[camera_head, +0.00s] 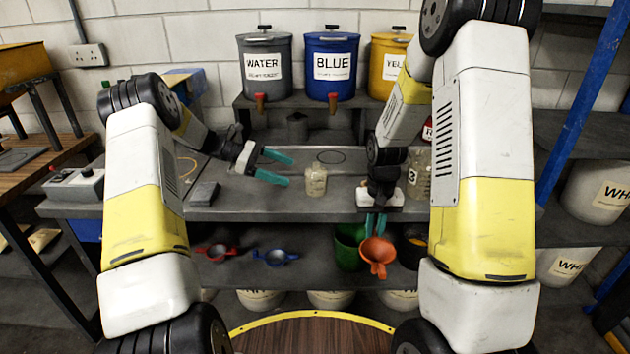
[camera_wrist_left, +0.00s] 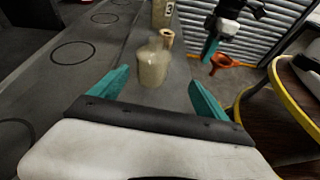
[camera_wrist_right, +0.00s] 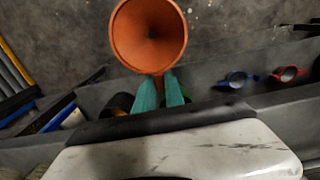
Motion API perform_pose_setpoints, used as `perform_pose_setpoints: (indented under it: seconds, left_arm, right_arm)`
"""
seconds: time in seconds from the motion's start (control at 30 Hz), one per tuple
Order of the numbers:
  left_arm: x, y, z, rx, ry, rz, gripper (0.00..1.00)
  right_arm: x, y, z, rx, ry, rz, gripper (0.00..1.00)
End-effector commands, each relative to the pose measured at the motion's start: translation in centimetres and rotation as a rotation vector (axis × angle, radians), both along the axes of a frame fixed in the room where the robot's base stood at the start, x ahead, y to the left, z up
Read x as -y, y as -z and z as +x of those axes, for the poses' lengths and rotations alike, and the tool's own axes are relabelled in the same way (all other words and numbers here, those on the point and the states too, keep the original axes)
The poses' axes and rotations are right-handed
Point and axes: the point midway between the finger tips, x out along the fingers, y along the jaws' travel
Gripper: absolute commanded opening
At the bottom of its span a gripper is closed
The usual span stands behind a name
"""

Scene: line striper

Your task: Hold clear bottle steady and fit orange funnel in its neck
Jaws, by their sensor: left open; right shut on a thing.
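The clear bottle (camera_head: 316,180) stands upright on the grey bench, and it also shows in the left wrist view (camera_wrist_left: 153,62). My left gripper (camera_head: 278,168) is open and points at the bottle from the left, with a gap between; its fingers (camera_wrist_left: 158,95) are empty. The orange funnel (camera_head: 377,254) is held by my right gripper (camera_head: 376,225), in front of the bench's front edge, lower than and to the right of the bottle. In the right wrist view the funnel's wide mouth (camera_wrist_right: 149,34) faces the camera and the fingers (camera_wrist_right: 160,92) close on its side. The bottle's neck is small in view.
Grey WATER (camera_head: 264,70), BLUE (camera_head: 330,68) and yellow (camera_head: 388,60) tubs stand behind the bench. A larger bottle (camera_head: 418,176) stands behind my right gripper. Red (camera_head: 216,251) and blue (camera_head: 275,257) funnels and a green container (camera_head: 348,246) are on the lower shelf.

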Motion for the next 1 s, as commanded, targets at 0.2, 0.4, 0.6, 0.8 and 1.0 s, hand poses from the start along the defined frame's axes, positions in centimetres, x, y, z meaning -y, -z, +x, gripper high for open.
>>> perform_pose_setpoints:
  seconds: [0.2, 0.4, 0.6, 0.8, 1.0]
  left_arm:
    - [-0.4, 2.3, 1.2, -0.069, -0.044, -0.073, 0.86]
    - [0.6, 2.8, 1.3, -0.077, -0.049, -0.082, 0.86]
    - [3.3, 3.6, 1.2, -0.076, -0.046, -0.080, 0.86]
    - [6.1, 4.4, 1.2, -0.075, -0.047, -0.079, 0.86]
    - [8.1, 5.1, 1.2, -0.075, -0.047, -0.079, 0.86]
  right_arm:
    - [0.0, 0.0, 0.0, 0.000, 0.000, 0.000, 0.00]
    - [0.0, 0.0, 0.0, 0.000, 0.000, 0.000, 0.00]
    - [0.0, 0.0, 0.0, 0.000, 0.000, 0.000, 0.00]
    - [0.0, 0.0, 0.0, 0.000, 0.000, 0.000, 0.00]
    - [0.0, 0.0, 0.0, 0.000, 0.000, 0.000, 0.00]
